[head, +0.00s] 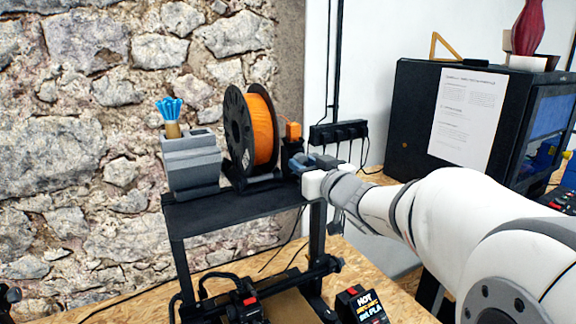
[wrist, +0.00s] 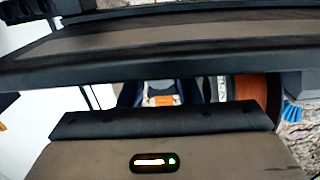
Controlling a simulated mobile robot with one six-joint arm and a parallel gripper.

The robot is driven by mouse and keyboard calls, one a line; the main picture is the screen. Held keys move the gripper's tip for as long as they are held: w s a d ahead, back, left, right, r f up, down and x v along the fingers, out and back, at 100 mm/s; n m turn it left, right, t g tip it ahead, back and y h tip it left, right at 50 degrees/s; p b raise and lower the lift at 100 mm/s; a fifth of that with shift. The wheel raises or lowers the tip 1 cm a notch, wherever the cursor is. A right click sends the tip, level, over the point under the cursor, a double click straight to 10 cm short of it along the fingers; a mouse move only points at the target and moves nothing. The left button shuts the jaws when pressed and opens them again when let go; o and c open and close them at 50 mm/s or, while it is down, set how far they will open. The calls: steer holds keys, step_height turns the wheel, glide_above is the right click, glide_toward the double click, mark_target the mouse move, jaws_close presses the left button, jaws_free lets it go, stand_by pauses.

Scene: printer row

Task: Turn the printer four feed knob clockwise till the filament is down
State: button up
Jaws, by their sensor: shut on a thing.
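The orange filament spool (head: 262,128) with black flanges stands upright on top of the black printer frame (head: 240,207); its orange edge also shows in the wrist view (wrist: 250,90). A small orange block (head: 293,131) on a dark feeder sits just right of the spool. My gripper (head: 300,161) reaches in from the right and is shut at this feeder, on what appears to be the feed knob. The knob itself is hidden by my fingers in the head view. In the wrist view a small orange patch (wrist: 164,99) shows between dark blue finger shapes. The filament's end cannot be seen.
A grey box (head: 192,165) with a blue-tufted holder (head: 170,115) stands left of the spool. A black power strip (head: 339,132) is on the wall behind. A black enclosed printer (head: 416,125) stands at right. A small label block (head: 360,306) sits on the wooden bench.

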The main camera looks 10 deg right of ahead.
steer(key=shift+c, duration=0.7)
steer(key=shift+r+m+p, duration=0.25)
steer(key=shift+m+p, duration=0.45)
steer(key=shift+p, duration=0.3)
steer(key=shift+f+m+p, duration=0.25)
steer(key=shift+m+p, duration=0.25)
steer(key=shift+m, duration=0.3)
steer(key=o, duration=1)
steer(key=shift+c, duration=0.2)
steer(key=v, duration=0.7)
steer(key=shift+s+b, duration=0.3)
steer(key=shift+s, duration=0.1)
